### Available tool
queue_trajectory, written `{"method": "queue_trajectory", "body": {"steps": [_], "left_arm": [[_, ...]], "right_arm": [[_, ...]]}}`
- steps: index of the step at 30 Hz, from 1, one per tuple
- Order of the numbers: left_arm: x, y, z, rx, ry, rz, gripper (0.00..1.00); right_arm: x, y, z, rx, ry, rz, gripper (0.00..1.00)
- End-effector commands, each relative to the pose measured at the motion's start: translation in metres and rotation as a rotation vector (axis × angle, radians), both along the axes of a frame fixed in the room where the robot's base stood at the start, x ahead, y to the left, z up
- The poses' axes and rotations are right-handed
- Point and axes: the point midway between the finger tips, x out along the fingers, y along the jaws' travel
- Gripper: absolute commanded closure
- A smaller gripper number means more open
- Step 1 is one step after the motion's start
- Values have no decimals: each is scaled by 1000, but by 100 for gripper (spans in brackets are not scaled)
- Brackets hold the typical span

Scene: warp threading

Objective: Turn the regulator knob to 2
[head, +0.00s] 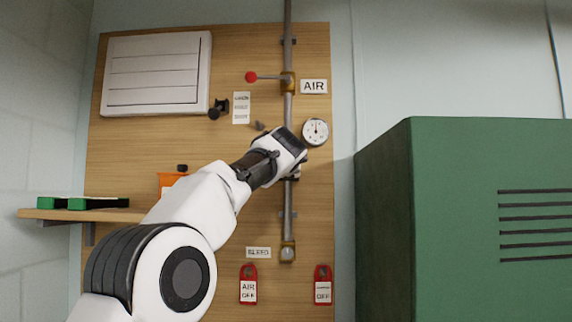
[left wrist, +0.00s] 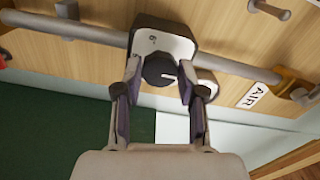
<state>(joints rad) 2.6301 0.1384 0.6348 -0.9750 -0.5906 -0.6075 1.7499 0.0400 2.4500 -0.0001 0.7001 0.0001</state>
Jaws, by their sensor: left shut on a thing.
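The regulator knob (left wrist: 158,68) is black and round and sits in front of a pale dial plate (left wrist: 178,46) in the left wrist view. A digit that looks like 6 shows on the plate; the other markings are too small or covered. A short white mark shows on the knob's face near its lower right. My left gripper (left wrist: 160,78) has its two fingers shut on the knob, one on each side. In the head view my left gripper (head: 292,150) reaches the vertical pipe (head: 288,105) just below the round gauge (head: 315,132), and it hides the knob. My right gripper is not in view.
A red-ended lever (head: 251,77) and an AIR label (head: 314,86) are above. Red tags (head: 248,284) (head: 323,284) hang below the pipe. A green cabinet (head: 460,220) stands to the right. A shelf (head: 80,214) with green items is at left.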

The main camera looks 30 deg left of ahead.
Motion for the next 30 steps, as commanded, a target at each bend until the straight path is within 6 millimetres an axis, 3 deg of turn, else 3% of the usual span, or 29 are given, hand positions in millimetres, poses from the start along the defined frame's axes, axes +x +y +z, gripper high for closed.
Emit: {"method": "queue_trajectory", "body": {"steps": [1,3,14,27,30], "left_arm": [[-1,0,5,3,-9,-3,57],[-1,-1,5,3,-9,-3,35],[-3,-2,3,1,-4,-1,35],[-58,-36,3,2,-4,-3,35],[-63,-39,2,3,-3,-2,35]], "right_arm": [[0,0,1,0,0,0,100],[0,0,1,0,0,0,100],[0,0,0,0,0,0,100],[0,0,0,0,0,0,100],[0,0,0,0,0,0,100]]}}
